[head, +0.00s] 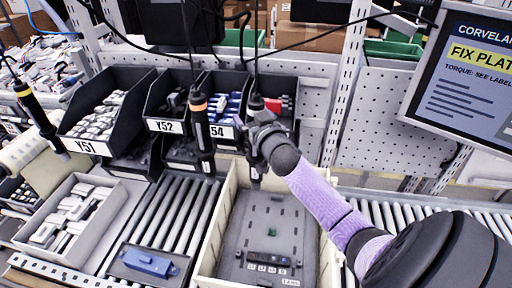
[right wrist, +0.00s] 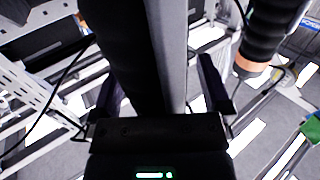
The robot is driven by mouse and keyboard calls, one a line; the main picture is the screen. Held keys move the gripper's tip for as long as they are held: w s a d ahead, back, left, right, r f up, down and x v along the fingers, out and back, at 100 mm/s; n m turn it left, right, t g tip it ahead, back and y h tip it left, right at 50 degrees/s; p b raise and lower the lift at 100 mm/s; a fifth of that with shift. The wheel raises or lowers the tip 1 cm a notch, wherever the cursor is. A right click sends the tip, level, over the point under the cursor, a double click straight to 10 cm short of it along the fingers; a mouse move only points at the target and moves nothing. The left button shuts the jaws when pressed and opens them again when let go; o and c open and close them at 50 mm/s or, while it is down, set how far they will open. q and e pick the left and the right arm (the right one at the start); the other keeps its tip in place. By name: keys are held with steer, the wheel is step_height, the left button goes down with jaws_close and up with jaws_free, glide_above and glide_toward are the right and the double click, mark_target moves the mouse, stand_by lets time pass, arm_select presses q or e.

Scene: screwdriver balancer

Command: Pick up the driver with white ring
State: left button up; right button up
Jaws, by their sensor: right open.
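Three black drivers hang on cables in the head view. The left driver (head: 38,118) has a yellow-orange ring, and the middle driver (head: 201,128) has an orange ring. The third driver (head: 256,104) hangs at my right gripper (head: 258,143), which partly hides it; I cannot make out a white ring on it. In the right wrist view a black driver body (right wrist: 128,50) runs down between the open fingers of my right gripper (right wrist: 160,95). The orange-ringed driver also shows there at the upper right (right wrist: 266,35). My left gripper is not seen.
Black bins (head: 105,105) labelled Y51, Y52 and 54 stand behind the drivers. A cream crate (head: 212,235) with a grey plate (head: 262,215) sits below my right gripper. A blue part (head: 148,262) lies on a tray at the left. A screen (head: 465,75) stands at the right.

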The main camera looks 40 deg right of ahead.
jaws_close()
stand_by(0.3)
